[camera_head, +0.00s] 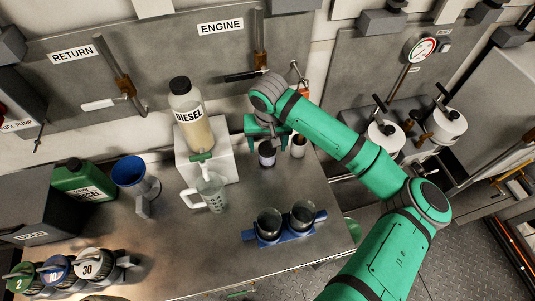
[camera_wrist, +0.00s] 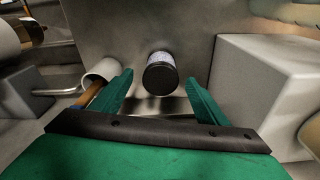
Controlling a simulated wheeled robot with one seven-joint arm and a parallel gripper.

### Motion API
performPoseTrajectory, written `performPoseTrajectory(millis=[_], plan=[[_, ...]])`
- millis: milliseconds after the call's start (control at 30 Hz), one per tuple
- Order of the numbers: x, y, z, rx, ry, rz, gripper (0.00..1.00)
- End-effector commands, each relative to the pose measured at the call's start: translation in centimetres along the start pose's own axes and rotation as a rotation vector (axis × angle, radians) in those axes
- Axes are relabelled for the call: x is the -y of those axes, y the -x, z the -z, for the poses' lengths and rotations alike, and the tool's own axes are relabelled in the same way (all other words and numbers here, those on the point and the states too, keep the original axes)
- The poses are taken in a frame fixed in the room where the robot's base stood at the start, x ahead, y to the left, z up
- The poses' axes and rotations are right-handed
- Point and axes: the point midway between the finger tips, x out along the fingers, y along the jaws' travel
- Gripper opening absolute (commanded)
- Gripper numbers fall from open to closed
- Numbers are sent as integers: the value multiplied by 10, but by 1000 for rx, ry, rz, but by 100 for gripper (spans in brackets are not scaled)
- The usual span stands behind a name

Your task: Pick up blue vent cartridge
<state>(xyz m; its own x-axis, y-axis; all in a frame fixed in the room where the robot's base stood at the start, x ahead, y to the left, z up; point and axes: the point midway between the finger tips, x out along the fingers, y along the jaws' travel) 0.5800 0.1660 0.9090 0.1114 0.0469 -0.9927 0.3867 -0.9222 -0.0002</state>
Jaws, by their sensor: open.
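A small upright cartridge with a black end and a pale bluish-lilac body (camera_head: 267,154) stands on the metal bench; I take it to be the blue vent cartridge. In the wrist view the cartridge (camera_wrist: 160,76) lies between the lines of my two green fingers, near their tips, with a gap on both sides. My gripper (camera_head: 267,136) is open and empty, just above or at the cartridge. In the wrist view my gripper (camera_wrist: 159,82) frames it; I cannot tell how far the fingertips are from it in depth.
A white cup-like cylinder (camera_head: 299,147) stands close to the right of the cartridge, near my left finger in the wrist view. A white block (camera_head: 224,160) bearing a diesel bottle (camera_head: 190,118) is to the left. A clear jug (camera_head: 211,190) and a blue holder (camera_head: 265,239) stand nearer.

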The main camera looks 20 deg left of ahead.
Motion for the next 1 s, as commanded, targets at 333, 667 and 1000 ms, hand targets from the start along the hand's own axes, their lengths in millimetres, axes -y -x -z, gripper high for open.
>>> performPoseTrajectory(millis=[333, 667, 1000], plan=[[1, -35, 2, 0, 0, 0, 68], [1, -35, 2, 0, 1, 0, 37], [1, -34, 2, 0, 1, 0, 20]])
